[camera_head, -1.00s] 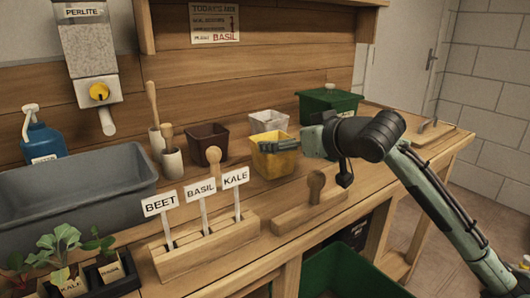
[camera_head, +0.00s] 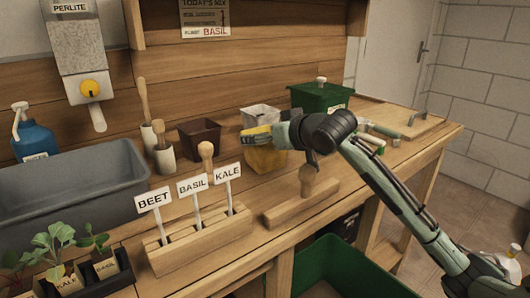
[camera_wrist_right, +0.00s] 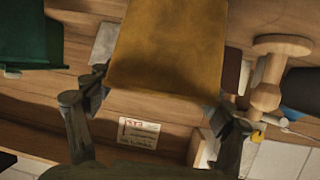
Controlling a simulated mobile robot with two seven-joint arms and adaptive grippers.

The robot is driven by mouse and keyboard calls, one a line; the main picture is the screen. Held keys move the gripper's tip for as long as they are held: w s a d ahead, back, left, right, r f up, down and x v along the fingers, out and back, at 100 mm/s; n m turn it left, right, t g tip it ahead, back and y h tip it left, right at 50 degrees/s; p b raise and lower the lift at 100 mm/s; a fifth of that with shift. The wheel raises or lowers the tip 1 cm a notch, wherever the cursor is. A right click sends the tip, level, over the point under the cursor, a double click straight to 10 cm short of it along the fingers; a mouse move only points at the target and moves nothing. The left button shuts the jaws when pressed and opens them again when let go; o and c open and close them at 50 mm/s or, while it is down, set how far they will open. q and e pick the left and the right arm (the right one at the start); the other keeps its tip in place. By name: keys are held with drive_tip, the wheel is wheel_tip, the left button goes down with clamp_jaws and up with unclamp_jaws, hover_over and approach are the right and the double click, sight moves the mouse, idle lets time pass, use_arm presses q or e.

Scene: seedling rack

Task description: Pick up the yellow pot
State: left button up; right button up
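The yellow pot (camera_head: 265,158) stands on the wooden bench, its upper part partly hidden by my right gripper (camera_head: 263,135). In the right wrist view the yellow pot (camera_wrist_right: 168,50) fills the space between the two fingers of my right gripper (camera_wrist_right: 160,98), near the pot's rim. The fingers are spread wide, one on each side; I cannot tell whether they touch the pot. My left gripper is not in view.
A brown pot (camera_head: 199,138) and a white pot (camera_head: 260,115) stand close behind the yellow one. A green lidded box (camera_head: 318,97) is at the right. A wooden block with a knob (camera_head: 300,203) and a label holder (camera_head: 200,242) lie in front.

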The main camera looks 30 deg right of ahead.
drive_tip(key=c, duration=0.8)
